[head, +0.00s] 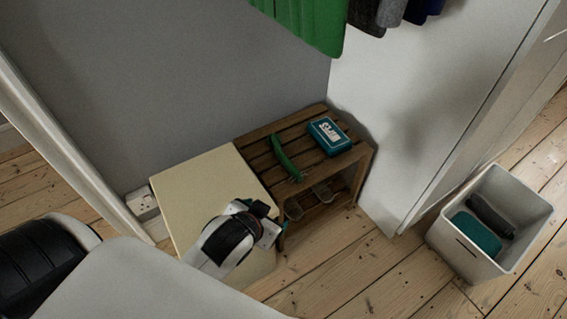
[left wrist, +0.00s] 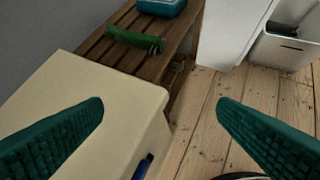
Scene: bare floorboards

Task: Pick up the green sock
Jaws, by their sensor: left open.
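The green sock (head: 286,158) lies as a long narrow shape on the slatted wooden bench (head: 262,148). It also shows near the top of the left wrist view (left wrist: 135,40). My left gripper (head: 268,224) is over the front part of the cream box, on the near side of the sock and apart from it. In the left wrist view its two teal fingers (left wrist: 160,122) are wide apart with nothing between them. My right gripper is not in view.
A cream box (head: 200,190) stands against the bench's left side. A teal wipes pack (head: 329,136) lies right of the sock. Shoes sit on the bench's lower shelf. A white bin (head: 462,250) with a teal and a dark item stands right. Clothes hang above. Floorboards between are clear.

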